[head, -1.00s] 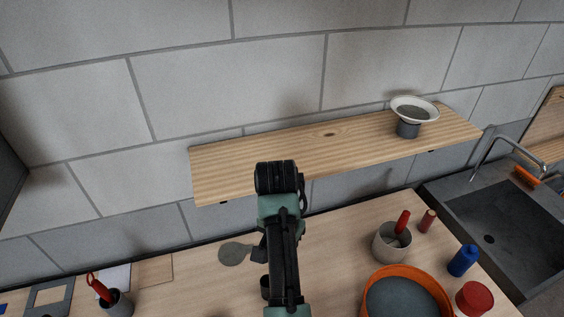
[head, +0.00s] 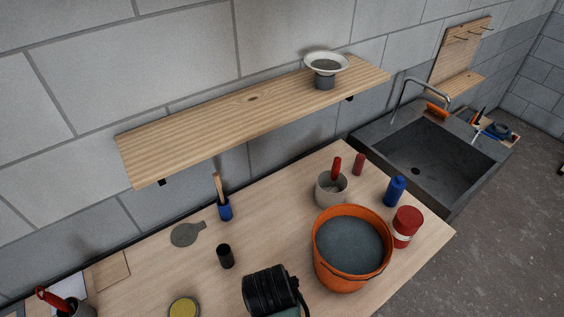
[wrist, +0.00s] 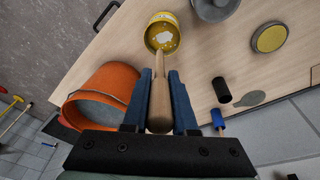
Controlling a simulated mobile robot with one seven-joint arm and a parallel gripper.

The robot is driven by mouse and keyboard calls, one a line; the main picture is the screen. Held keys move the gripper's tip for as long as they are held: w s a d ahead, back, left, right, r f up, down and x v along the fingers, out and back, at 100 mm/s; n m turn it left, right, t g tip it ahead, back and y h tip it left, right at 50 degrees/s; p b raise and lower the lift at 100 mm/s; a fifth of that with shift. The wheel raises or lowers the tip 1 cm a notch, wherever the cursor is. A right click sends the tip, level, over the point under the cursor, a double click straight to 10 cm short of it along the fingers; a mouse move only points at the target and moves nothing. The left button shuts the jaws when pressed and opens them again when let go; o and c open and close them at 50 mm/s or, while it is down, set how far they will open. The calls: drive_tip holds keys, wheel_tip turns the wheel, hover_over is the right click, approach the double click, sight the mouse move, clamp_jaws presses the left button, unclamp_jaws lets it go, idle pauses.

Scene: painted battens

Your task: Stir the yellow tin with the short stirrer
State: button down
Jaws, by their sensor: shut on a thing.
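My gripper (wrist: 158,100) is shut on a pale wooden stirrer (wrist: 159,88), which lies between its two dark blue fingers. The yellow tin (wrist: 154,42) with a white patch is just beyond the stirrer's far end in the wrist view. The far end overlaps the tin's near edge in the picture; I cannot tell whether it is inside the tin. In the head view my dark wrist is low in the middle and hides the fingers, the stirrer and the yellow tin.
An orange bucket (head: 322,263) of grey stuff stands right of my wrist. A wooden shelf (head: 220,115) runs above the bench.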

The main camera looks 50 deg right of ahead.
wheel_tip(320, 180, down, 10)
drive_tip(key=b, duration=0.4)
drive_tip(key=shift+f, duration=0.25)
idle(0.4)
drive_tip(key=shift+d, duration=0.15)
